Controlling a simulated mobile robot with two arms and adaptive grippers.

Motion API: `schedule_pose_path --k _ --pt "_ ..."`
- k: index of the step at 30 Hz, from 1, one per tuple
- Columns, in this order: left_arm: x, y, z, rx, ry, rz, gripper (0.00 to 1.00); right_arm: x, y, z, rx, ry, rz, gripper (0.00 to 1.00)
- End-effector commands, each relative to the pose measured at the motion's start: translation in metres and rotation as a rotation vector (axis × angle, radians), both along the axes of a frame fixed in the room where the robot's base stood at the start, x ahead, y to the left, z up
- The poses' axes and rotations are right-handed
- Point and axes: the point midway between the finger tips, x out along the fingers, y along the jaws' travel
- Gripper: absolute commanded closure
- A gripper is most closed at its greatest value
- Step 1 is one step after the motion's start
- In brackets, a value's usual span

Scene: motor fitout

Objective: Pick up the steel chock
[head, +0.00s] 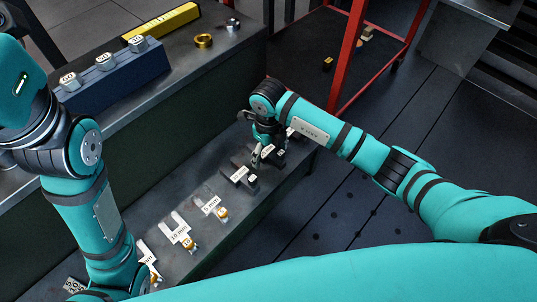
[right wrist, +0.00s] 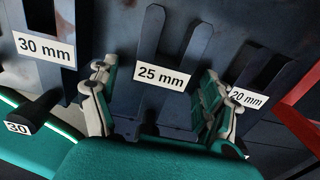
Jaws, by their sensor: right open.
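Dark steel forked pieces lie in a row on the low bench. In the right wrist view one is labelled 25 mm (right wrist: 170,107), with a 30 mm piece (right wrist: 70,22) to its left and a 20 mm piece (right wrist: 252,72) to its right. None is marked as the chock. My right gripper (right wrist: 158,98) is open, its pale fingers on either side of the 25 mm piece; I cannot tell whether they touch it. In the head view the right gripper (head: 257,160) points down among the dark pieces and partly hides them. My left gripper is out of view.
Lighter forked pieces labelled 5 mm (head: 211,206) and 10 mm (head: 180,232) lie nearer on the bench. A red frame (head: 345,60) stands behind the right arm.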

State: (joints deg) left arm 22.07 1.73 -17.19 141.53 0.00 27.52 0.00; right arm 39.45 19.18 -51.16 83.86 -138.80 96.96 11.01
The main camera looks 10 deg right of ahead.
Motion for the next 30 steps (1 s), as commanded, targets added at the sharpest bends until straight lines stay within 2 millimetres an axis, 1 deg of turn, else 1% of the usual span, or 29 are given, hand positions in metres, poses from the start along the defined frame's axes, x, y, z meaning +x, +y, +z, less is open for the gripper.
schedule_pose_path --k 3,21,22,30 --pt "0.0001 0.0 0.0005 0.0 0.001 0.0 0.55 0.0 0.0 0.0008 0.0 0.0 0.0 0.19" --pt "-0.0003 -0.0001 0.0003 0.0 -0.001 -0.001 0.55 0.0 -0.0001 0.0008 0.0 0.0 0.0 0.98" --pt "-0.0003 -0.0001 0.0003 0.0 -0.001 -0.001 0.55 0.0 -0.0001 0.0008 0.0 0.0 0.0 1.0" --pt "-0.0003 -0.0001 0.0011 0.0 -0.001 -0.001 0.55 0.0007 0.0001 0.0028 0.001 -0.002 0.0 1.0"
